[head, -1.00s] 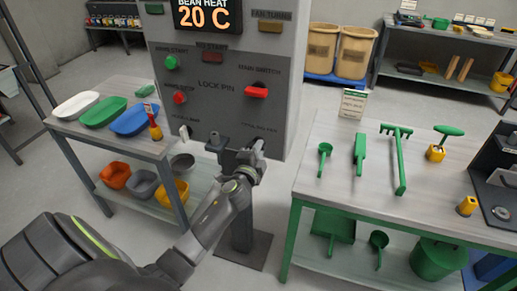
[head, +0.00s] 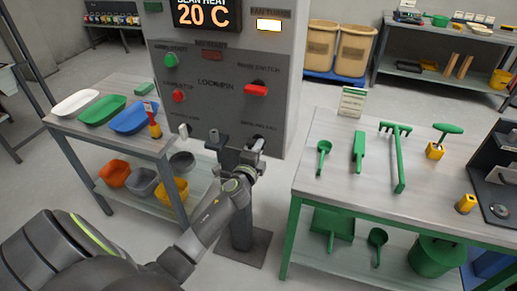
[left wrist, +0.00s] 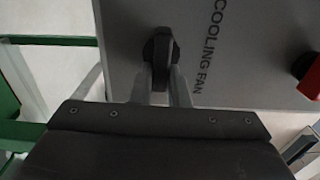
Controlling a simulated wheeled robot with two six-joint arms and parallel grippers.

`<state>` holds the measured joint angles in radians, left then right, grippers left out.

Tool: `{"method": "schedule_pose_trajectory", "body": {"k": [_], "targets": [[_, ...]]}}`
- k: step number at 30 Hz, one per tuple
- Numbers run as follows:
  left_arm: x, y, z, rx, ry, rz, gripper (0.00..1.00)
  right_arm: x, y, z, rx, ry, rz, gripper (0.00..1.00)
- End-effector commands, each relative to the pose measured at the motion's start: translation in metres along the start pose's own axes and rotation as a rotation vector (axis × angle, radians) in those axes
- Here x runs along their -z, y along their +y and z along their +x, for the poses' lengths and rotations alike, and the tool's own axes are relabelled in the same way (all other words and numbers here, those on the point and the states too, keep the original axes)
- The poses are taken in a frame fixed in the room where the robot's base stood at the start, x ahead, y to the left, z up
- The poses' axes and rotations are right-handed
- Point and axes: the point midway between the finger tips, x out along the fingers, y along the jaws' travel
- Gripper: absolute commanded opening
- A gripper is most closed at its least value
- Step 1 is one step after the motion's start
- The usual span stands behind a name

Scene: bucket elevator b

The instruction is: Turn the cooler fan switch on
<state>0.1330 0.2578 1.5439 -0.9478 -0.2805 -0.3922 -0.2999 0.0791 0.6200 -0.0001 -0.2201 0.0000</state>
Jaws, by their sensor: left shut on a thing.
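The cooling fan switch is a black rotary knob (left wrist: 160,47) on the grey panel (left wrist: 120,25), beside the label COOLING FAN in the left wrist view. My left gripper (left wrist: 162,75) is shut on this knob, one finger on each side. In the head view my left gripper (head: 255,148) is at the lower right of the control cabinet (head: 220,110) and largely hides the knob. A lamp (head: 269,25) at the cabinet's upper right, labelled as a fan lamp, is lit bright. My right gripper is not in view.
A red main switch (head: 256,90) sits above my gripper, and a green button (head: 171,60) and a red button (head: 179,96) are to the left. A grey post (head: 240,220) stands below. Tables with trays (head: 75,103) and green tools (head: 358,150) flank the cabinet.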

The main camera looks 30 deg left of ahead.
Motion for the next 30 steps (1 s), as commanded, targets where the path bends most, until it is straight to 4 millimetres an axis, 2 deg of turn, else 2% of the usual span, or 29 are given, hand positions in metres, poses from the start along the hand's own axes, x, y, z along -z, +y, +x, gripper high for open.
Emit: {"method": "schedule_pose_trajectory", "body": {"k": [1, 6, 17, 23, 30], "targets": [[0.0, 0.002, -0.001, -0.003, 0.0, 0.003, 0.16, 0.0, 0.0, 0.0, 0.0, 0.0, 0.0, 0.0], [0.0, 0.002, -0.001, -0.002, 0.0, 0.002, 0.36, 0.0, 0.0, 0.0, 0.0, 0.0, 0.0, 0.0], [0.0, 0.001, -0.005, -0.002, 0.0, 0.0, 0.36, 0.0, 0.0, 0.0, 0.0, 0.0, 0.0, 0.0], [0.0, 0.001, -0.033, -0.003, 0.0, -0.002, 0.36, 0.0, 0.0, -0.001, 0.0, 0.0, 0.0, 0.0], [0.0, 0.003, -0.085, -0.003, -0.001, -0.002, 0.36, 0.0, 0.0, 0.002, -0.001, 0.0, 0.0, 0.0]]}}
